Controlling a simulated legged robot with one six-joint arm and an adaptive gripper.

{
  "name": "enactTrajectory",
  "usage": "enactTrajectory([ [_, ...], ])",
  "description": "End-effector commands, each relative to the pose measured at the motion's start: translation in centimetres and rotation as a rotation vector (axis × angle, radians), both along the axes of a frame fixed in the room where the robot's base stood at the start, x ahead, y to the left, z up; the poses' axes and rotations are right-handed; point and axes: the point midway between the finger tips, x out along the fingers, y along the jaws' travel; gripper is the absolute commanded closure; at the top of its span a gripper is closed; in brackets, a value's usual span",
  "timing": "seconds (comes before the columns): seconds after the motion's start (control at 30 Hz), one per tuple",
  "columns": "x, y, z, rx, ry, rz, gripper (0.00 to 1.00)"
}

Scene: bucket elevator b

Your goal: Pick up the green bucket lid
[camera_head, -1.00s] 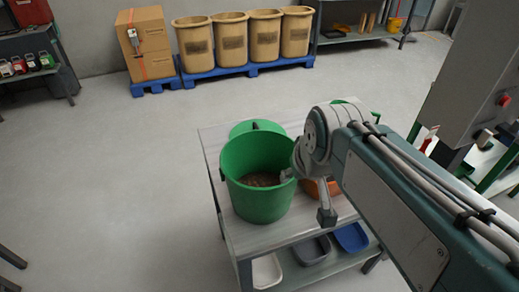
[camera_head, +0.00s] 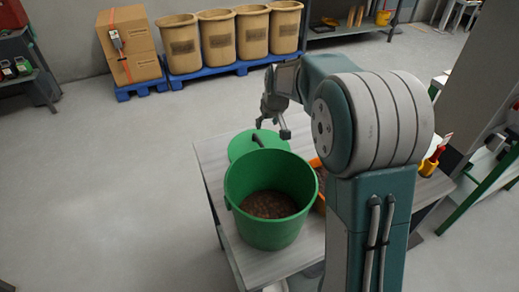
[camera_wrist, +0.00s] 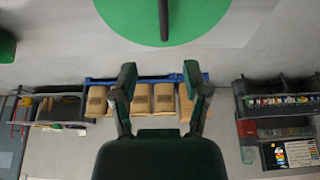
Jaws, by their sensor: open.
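The green bucket lid (camera_head: 241,147) lies on the table behind the bucket, partly hidden by the bucket's rim. Its dark handle (camera_head: 258,140) stands up from its top. The wrist view shows the lid (camera_wrist: 205,18) at the top edge, cut off, with the handle (camera_wrist: 163,18) running down its middle. My gripper (camera_head: 271,127) is above and just behind the lid, open and empty. Its two fingers are spread apart in the wrist view (camera_wrist: 160,78), with the lid beyond them, not touching.
The green bucket (camera_head: 265,228), open and holding brown material, stands in front of the lid. An orange container (camera_head: 319,200) sits right of it, mostly hidden by my arm. The grey table (camera_head: 212,165) has bare room at left. Tan bins (camera_head: 217,38) stand far behind.

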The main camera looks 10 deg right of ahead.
Motion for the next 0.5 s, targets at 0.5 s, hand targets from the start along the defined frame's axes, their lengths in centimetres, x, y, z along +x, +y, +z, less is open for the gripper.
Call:
enactTrajectory([
  [0.5, 3.3, 0.2, -6.2, -0.001, 0.006, 0.009, 0.40],
])
